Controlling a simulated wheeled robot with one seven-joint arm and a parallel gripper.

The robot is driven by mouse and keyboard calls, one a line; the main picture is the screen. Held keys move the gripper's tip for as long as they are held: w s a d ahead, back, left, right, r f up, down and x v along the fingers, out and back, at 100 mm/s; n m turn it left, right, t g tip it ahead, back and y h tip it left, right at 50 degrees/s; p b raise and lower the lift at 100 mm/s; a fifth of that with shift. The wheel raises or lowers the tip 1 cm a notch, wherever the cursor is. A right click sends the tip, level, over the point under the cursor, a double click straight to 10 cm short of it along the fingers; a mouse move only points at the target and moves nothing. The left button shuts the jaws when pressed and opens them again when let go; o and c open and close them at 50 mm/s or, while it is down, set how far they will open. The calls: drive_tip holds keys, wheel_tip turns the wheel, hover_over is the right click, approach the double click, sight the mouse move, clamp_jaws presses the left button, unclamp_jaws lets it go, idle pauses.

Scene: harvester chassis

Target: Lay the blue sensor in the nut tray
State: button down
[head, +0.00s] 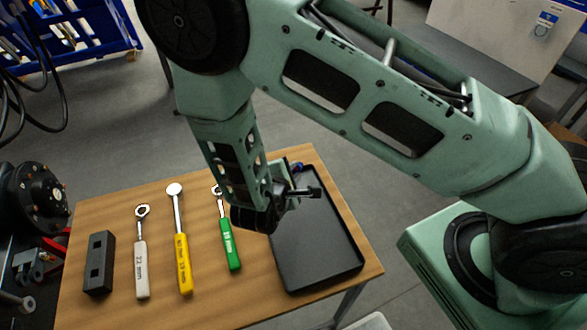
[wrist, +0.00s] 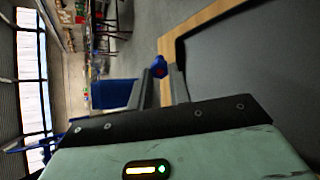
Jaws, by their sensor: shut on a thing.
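The blue sensor (wrist: 160,71) shows as a small blue piece with a little red, between my fingertips in the wrist view. In the head view a bit of blue (head: 297,168) shows beside my gripper (head: 308,180), over the far part of the nut tray. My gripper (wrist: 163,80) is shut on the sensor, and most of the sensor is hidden. The nut tray (head: 315,255) is a shallow black tray at the right of the wooden table. It also shows at the right in the wrist view (wrist: 260,60). I cannot tell the sensor's height above it.
The wooden table (head: 215,300) also bears a dark block (head: 99,262), a white-handled wrench (head: 141,265), a yellow-handled tool (head: 183,262) and a green-handled wrench (head: 230,245), all left of the tray. The visible tray floor is bare.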

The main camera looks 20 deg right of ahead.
drive_tip(key=shift+f+b, duration=2.6)
drive_tip(key=shift+f, duration=1.9)
drive_tip(key=c, duration=1.2)
unclamp_jaws()
drive_tip(key=shift+c, duration=0.2)
drive_tip(key=shift+s+f, duration=0.1)
drive_tip(key=shift+a, duration=0.1)
drive_tip(key=b+v, duration=0.1)
drive_tip(key=v, duration=1.6)
drive_tip(key=shift+r, duration=0.4)
